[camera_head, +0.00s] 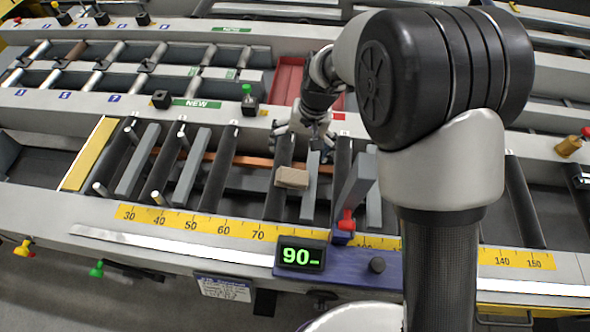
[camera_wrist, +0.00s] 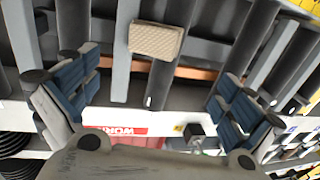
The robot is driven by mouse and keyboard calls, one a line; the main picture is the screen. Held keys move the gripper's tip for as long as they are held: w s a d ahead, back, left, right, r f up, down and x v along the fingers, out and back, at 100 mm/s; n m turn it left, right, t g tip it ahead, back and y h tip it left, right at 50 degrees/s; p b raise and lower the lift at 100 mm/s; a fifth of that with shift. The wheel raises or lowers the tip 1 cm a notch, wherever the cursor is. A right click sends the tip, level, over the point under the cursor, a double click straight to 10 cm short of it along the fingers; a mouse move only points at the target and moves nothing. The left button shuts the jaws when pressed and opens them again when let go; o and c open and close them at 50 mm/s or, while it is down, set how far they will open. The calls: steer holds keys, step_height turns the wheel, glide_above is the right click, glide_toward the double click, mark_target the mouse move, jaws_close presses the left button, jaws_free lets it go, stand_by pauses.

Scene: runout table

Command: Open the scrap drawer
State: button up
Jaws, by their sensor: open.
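I cannot make out a part marked as the scrap drawer in either view. A dark bar (camera_head: 145,276) low on the table's front side, right of the green knob, may be a handle, but I cannot tell. My gripper (camera_head: 303,138) is over the rollers in the middle of the table, partly hidden by my arm. In the wrist view its blue-padded fingers (camera_wrist: 152,82) are spread wide with nothing between them. A small tan block (camera_head: 292,177) lies on the rollers just in front of the gripper. It also shows in the wrist view (camera_wrist: 156,40).
A yellow scale (camera_head: 200,222) and a green "90" display (camera_head: 301,255) line the front rail. A red-knobbed stop (camera_head: 346,222) stands beside the display. A red tray (camera_head: 288,78) lies behind my gripper, with racks of short rollers (camera_head: 130,60) at the back left.

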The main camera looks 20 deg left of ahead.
steer(key=b, duration=0.3)
glide_toward(293, 175)
steer(key=f, duration=0.1)
steer(key=a+f, duration=0.1)
steer(key=f, duration=0.1)
steer(key=s+f, duration=0.1)
steer(key=f, duration=0.1)
steer(key=shift+a, duration=0.25)
steer(key=f+b, duration=0.1)
steer(key=f, duration=0.1)
steer(key=f+b, duration=0.1)
steer(key=f, duration=0.2)
steer(key=shift+w+a+f, duration=0.2)
steer(key=shift+w, duration=0.05)
steer(key=shift+r, duration=0.1)
steer(key=shift+c, duration=0.5)
steer(key=c, duration=1.1)
steer(key=shift+r, duration=0.1)
